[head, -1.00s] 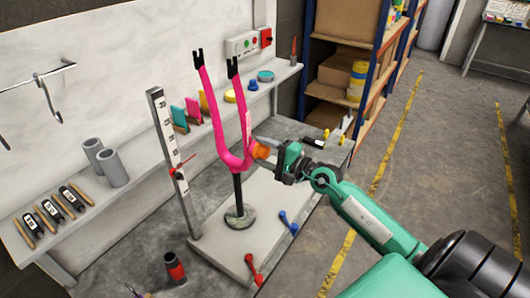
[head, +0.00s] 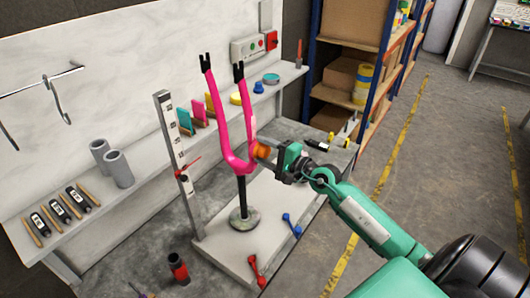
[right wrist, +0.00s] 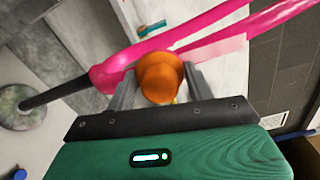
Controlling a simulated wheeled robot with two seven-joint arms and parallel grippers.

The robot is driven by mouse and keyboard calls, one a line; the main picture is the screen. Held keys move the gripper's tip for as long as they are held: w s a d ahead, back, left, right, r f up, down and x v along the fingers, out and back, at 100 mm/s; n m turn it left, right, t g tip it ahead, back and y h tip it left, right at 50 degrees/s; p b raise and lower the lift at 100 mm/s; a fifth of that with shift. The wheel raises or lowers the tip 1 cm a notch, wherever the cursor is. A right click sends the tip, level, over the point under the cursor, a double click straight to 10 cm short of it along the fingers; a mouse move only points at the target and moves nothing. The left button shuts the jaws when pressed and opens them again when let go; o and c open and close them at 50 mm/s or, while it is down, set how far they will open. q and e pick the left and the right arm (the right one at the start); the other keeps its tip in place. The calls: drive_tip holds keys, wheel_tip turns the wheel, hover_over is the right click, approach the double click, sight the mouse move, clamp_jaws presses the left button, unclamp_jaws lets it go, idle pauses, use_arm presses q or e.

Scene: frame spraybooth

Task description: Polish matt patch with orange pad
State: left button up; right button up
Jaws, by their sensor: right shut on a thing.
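A pink fork-shaped frame (head: 222,115) stands upright on a dark post with a round foot on a pale board. One stretch of its right leg looks paler, and this paler pink patch (right wrist: 218,47) also shows in the right wrist view. My right gripper (head: 279,158) is shut on the orange pad (head: 262,151). In the right wrist view the orange pad (right wrist: 160,78) sits between the fingers, in front of the fork where its legs join. I cannot tell whether it touches the frame. My left gripper is not in view.
A height gauge (head: 178,160) with a red pointer stands left of the fork. Red (head: 257,271) and blue (head: 291,225) tools lie on the board (head: 240,262). A red-and-black cylinder (head: 178,269) stands at the front. A wall shelf (head: 140,185) carries grey tubes and coloured items.

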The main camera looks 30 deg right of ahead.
drive_tip(key=shift+w+r+p, duration=0.1)
drive_tip(key=shift+r+p, duration=4)
drive_tip(key=shift+r, duration=1.3)
wheel_tip(320, 180, down, 12)
drive_tip(key=b, duration=1.1)
drive_tip(key=shift+r+b, duration=0.2)
drive_tip(key=shift+b, duration=0.15)
